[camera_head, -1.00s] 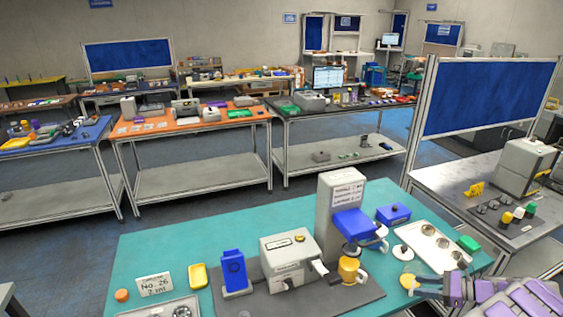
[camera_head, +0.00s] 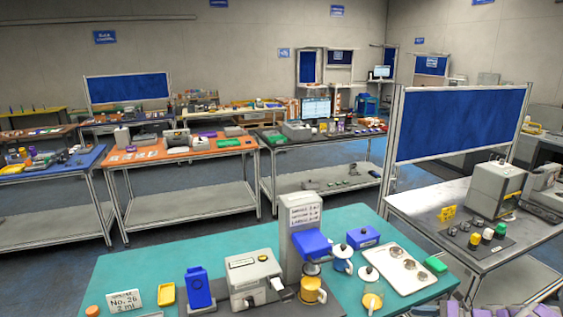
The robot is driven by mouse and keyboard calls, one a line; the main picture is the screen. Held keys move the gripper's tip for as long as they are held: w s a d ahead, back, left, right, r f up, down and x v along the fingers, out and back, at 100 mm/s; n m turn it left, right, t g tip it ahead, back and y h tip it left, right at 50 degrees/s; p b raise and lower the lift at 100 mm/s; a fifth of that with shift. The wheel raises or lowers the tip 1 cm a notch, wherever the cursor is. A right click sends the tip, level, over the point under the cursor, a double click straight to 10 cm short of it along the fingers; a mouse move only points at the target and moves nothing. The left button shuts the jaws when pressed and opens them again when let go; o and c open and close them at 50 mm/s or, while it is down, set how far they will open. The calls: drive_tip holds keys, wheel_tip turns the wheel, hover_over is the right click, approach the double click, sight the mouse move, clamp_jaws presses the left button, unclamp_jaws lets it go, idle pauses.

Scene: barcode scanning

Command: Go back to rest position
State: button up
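Only the top of my purple and grey arm shows, along the bottom right edge. The end of it, my gripper (camera_head: 428,310), is mostly cut off by the frame, so I cannot see whether its fingers are open or hold anything. A grey scanner-like station (camera_head: 298,240) with a blue head (camera_head: 311,243) stands on the table. A yellow mug (camera_head: 312,291) is under or in front of that head.
A grey box machine (camera_head: 253,278), a blue stand (camera_head: 199,288), a yellow tray (camera_head: 166,293) and a label card (camera_head: 124,300) stand to the left. A grey bench (camera_head: 440,205) adjoins the right side.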

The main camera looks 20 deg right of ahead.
drive_tip(key=w+a+r+n+g+y, duration=0.1)
drive_tip(key=w+a+r+n+g, duration=0.1)
drive_tip(key=w+a+r+n, duration=0.4)
drive_tip(key=s+a+r+n+g, duration=0.1)
drive_tip(key=a+r+n+g, duration=0.15)
drive_tip(key=a, duration=0.65)
drive_tip(key=s+a+r+n+g+b, duration=0.15)
drive_tip(key=a+r, duration=0.25)
drive_tip(key=a, duration=0.5)
drive_tip(key=s+a+r+n+g, duration=0.1)
drive_tip(key=a+r+n+g, duration=0.15)
drive_tip(key=a, duration=0.65)
drive_tip(key=s+a+r+n+g+h+b, duration=0.1)
drive_tip(key=s+a+n+g+h, duration=0.1)
drive_tip(key=s+a+n+h, duration=0.5)
drive_tip(key=s+a+r+n+g, duration=0.1)
drive_tip(key=s+a+n, duration=0.1)
drive_tip(key=s+a, duration=0.65)
drive_tip(key=s+d+f+n+h, duration=0.1)
drive_tip(key=s+d+n+h, duration=0.1)
drive_tip(key=s, duration=0.5)
drive_tip(key=s+d+f+n+h, duration=0.1)
drive_tip(key=s+d+n, duration=0.1)
drive_tip(key=s+d, duration=0.3)
drive_tip(key=shift+s+f+h+b, duration=0.25)
drive_tip(key=shift+s+h+b, duration=0.15)
drive_tip(key=shift+s, duration=0.6)
drive_tip(key=shift+t, duration=0.25)
